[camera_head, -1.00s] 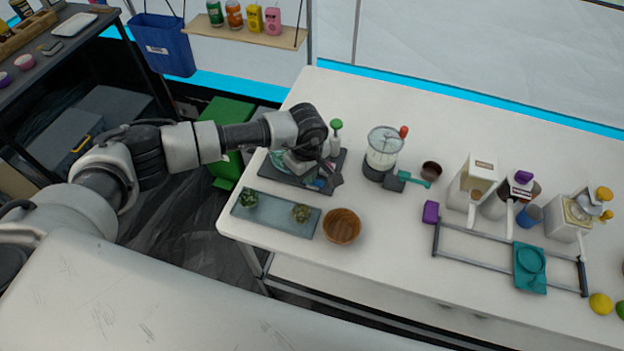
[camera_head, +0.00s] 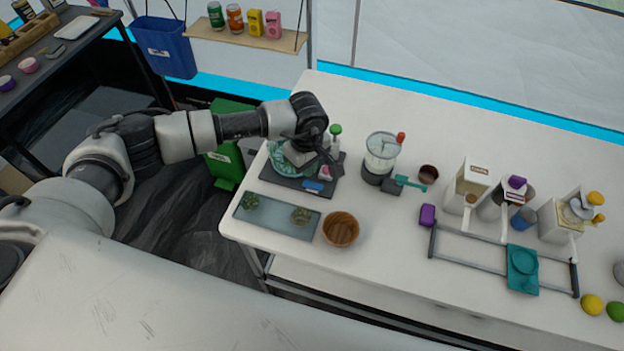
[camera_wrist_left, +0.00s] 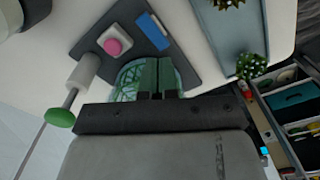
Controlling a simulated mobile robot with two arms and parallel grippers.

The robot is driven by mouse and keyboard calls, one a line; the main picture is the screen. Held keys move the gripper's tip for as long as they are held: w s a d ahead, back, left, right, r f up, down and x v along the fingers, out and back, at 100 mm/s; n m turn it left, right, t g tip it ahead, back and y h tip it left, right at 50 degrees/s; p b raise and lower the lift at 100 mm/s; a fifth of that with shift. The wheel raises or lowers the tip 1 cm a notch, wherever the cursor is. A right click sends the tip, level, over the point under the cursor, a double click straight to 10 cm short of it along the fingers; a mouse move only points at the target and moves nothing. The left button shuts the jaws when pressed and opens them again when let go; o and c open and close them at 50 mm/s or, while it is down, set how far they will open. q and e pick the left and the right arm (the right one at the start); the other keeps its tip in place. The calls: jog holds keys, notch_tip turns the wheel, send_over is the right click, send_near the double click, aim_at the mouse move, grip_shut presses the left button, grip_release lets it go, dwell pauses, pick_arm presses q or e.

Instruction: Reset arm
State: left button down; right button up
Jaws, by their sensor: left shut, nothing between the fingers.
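My left arm reaches in from the left in the head view. My left gripper (camera_head: 327,166) hangs above the dark tray (camera_head: 290,183) at the table's left end. In the left wrist view its two fingers (camera_wrist_left: 158,72) are together with nothing between them. A green patterned bowl (camera_head: 283,160) on the tray is partly hidden behind the gripper, and part of it shows behind the fingers in the wrist view (camera_wrist_left: 128,78). My right gripper is not in view.
The tray also bears a pink-topped item (camera_wrist_left: 114,46) and a blue block (camera_wrist_left: 154,31). A green-topped bottle (camera_head: 335,133) stands close behind the gripper. A grey-blue tray with plants (camera_head: 275,217), a wooden bowl (camera_head: 341,229) and a glass-topped grinder (camera_head: 381,155) are nearby.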

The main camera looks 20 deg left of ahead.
pick_arm(q)
jog(key=shift+r+p, duration=0.35)
jog(key=shift+r, duration=0.6)
